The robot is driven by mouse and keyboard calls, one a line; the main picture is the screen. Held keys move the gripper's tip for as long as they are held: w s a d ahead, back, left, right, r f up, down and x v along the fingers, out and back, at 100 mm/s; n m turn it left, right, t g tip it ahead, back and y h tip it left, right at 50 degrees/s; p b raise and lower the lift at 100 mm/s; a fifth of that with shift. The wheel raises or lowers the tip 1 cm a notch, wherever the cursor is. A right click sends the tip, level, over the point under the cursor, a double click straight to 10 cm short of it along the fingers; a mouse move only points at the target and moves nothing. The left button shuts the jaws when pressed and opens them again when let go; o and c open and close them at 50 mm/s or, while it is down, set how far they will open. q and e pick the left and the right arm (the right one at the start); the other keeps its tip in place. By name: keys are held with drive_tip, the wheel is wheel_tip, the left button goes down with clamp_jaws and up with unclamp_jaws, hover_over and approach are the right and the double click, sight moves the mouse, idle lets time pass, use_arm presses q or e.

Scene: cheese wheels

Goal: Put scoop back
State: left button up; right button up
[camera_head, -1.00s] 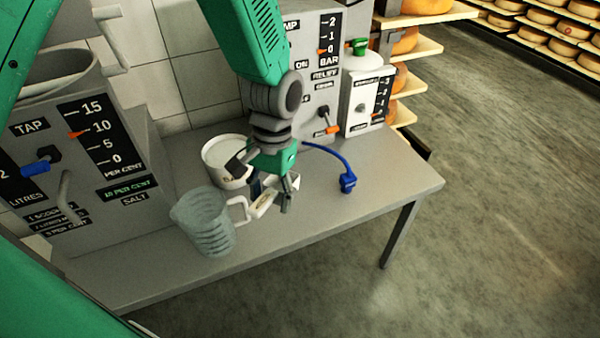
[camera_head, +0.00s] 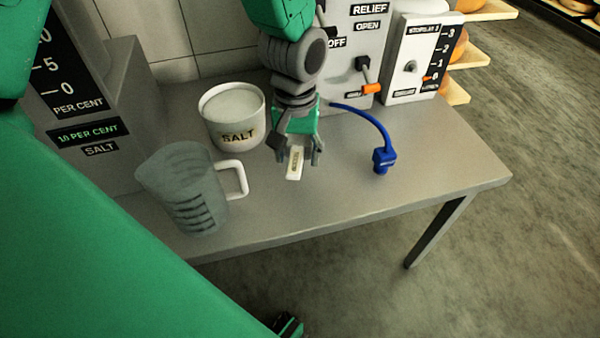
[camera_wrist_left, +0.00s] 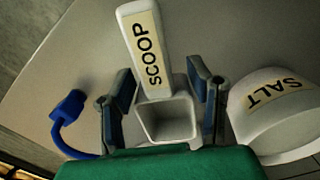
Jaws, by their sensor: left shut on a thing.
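My left gripper (camera_head: 297,153) is shut on the white scoop (camera_head: 294,166), just right of the salt tub. In the left wrist view the scoop's square hollow bowl (camera_wrist_left: 168,120) sits between the fingers (camera_wrist_left: 163,88). Its handle, labelled SCOOP (camera_wrist_left: 147,50), points away from my wrist. In the head view the bowl is mostly hidden by the gripper. The white tub labelled SALT (camera_head: 232,138) stands on the table and is filled with white salt. It also shows at the right of the left wrist view (camera_wrist_left: 262,122).
A clear grey jug (camera_head: 180,190) with a white handle stands left of the gripper. A blue hose with a nozzle (camera_head: 383,160) lies to the right. Machine panels (camera_head: 350,55) line the back. The table (camera_head: 440,165) is clear at its right.

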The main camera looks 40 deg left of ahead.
sight(298, 183)
use_arm(q)
drive_tip(key=f, duration=0.2)
drive_tip(key=shift+a+f+b, duration=0.25)
drive_tip(key=shift+f+b, duration=0.05)
drive_tip(key=shift+f, duration=0.1)
drive_tip(key=shift+d+f+b, duration=0.3)
drive_tip(key=shift+f+b, duration=0.1)
drive_tip(key=shift+f, duration=0.55)
drive_tip(key=shift+d+f+b, duration=0.3)
drive_tip(key=shift+f+b, duration=0.05)
drive_tip(key=shift+f, duration=0.55)
drive_tip(key=shift+a, duration=0.35)
drive_tip(key=o, duration=1.5)
drive_tip(key=shift+a+f, duration=0.1)
